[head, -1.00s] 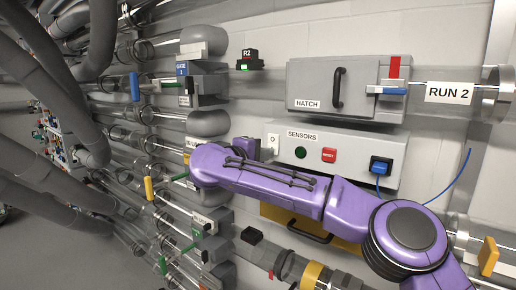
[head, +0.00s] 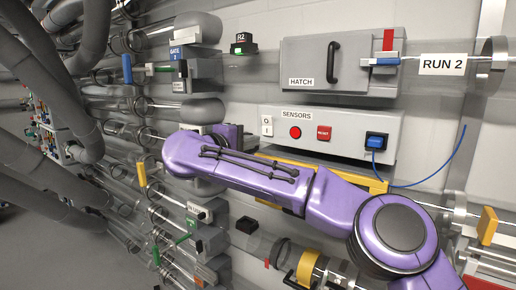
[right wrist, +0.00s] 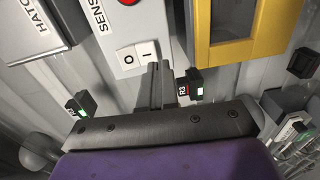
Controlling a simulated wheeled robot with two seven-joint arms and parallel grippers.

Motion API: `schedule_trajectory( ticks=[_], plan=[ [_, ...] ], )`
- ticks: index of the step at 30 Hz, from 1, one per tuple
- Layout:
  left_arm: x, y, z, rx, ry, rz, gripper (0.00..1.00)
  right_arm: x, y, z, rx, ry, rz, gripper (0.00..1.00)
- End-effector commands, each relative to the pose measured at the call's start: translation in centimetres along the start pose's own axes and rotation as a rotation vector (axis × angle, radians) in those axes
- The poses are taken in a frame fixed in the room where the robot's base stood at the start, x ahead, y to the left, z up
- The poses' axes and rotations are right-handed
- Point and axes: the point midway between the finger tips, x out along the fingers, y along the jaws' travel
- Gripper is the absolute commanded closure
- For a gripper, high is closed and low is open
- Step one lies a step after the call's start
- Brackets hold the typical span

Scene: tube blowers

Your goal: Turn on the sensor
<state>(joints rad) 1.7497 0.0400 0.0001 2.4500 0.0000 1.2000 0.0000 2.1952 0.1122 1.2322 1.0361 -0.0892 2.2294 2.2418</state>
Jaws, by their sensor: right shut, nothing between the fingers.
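The grey SENSORS box (head: 350,151) is on the wall below the hatch. Its white O/I switch (head: 267,126) is at the left end, beside a lit red round lamp (head: 295,132). A red RESET button (head: 323,133) and a blue plug (head: 376,141) are further right. In the right wrist view, the switch (right wrist: 137,55) shows O and I. My right gripper (right wrist: 161,68) is shut and empty, its fingertips close to the I end; I cannot tell if they touch. My purple right arm hides its fingers in the head view. My left gripper is not in view.
The hatch box (head: 335,66) sits above the SENSORS box. A yellow frame (right wrist: 201,35) is beside it in the right wrist view. The R3 unit (right wrist: 190,88) with a green light is near my fingers. Clear tubes (head: 150,105) run along the left.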

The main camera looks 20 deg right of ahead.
Motion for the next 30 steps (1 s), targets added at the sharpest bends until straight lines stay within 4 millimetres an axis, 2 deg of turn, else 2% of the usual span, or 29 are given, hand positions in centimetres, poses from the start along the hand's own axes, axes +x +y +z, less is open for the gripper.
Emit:
schedule_trajectory(
  ticks=[1,6,12,17,30],
  plan=[
    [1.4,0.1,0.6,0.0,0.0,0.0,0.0,-1.5,-0.9,-0.1,0.002,0.005,0.004,1.0],
    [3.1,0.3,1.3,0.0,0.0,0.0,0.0,-5.5,-1.6,0.0,0.002,0.004,0.004,1.0],
    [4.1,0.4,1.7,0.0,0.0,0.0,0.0,-8.5,-1.9,0.0,0.001,0.002,0.001,1.0],
    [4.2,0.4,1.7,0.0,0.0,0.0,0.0,-9.3,-1.9,0.0,0.0,0.001,0.0,1.0],
    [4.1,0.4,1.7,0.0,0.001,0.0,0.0,-9.3,-1.8,0.0,0.0,0.002,-0.001,1.0]
  ],
)
